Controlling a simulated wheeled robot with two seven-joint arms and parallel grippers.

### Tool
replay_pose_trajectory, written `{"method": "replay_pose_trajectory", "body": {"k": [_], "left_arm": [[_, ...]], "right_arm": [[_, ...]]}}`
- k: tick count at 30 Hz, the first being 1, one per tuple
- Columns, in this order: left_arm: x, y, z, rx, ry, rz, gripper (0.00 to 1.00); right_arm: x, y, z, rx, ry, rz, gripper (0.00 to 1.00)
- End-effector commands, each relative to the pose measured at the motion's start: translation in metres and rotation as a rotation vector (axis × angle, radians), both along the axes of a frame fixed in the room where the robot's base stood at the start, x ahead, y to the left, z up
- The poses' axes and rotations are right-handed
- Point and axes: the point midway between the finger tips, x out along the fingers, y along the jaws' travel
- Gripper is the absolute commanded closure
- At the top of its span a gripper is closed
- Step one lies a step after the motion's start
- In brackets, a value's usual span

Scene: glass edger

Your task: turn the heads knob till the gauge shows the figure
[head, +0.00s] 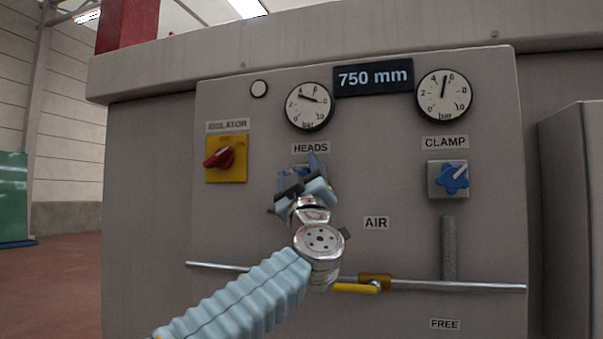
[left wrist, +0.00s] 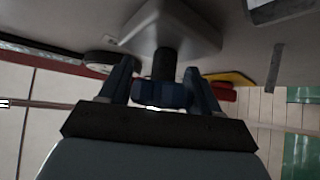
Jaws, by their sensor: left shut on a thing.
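The heads knob is blue and sits under the HEADS label (head: 310,147); in the head view my gripper mostly hides it. The left wrist view shows the knob (left wrist: 158,95) on a dark stem below a grey square base (left wrist: 168,30). My left gripper (head: 305,180) is shut on the knob, one finger at each side of it. The heads gauge (head: 308,107) is a white round dial marked in bar, above the label. Its needle points to the upper left, near the 4. A dark plate (head: 373,77) reads 750 mm. My right gripper is not in view.
The clamp gauge (head: 444,95) and blue clamp knob (head: 453,178) are to the right. A red isolator switch (head: 219,158) on a yellow plate is to the left. A metal pipe with a yellow valve lever (head: 354,288) crosses below, close to my left arm.

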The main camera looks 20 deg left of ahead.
Motion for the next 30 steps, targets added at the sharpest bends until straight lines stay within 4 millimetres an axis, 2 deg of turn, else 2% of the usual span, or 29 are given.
{"method": "replay_pose_trajectory", "body": {"k": [6,13,30], "left_arm": [[-0.0001,0.0015,-0.0007,-0.145,0.004,-0.002,0.68],[-0.0001,0.0039,-0.0018,-0.238,0.006,0.001,0.68],[-0.0002,0.0048,-0.0018,-0.272,0.007,0.001,0.68]], "right_arm": [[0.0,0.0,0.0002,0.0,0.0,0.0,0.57],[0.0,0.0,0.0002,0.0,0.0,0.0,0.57],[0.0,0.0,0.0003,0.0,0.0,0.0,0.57]]}}
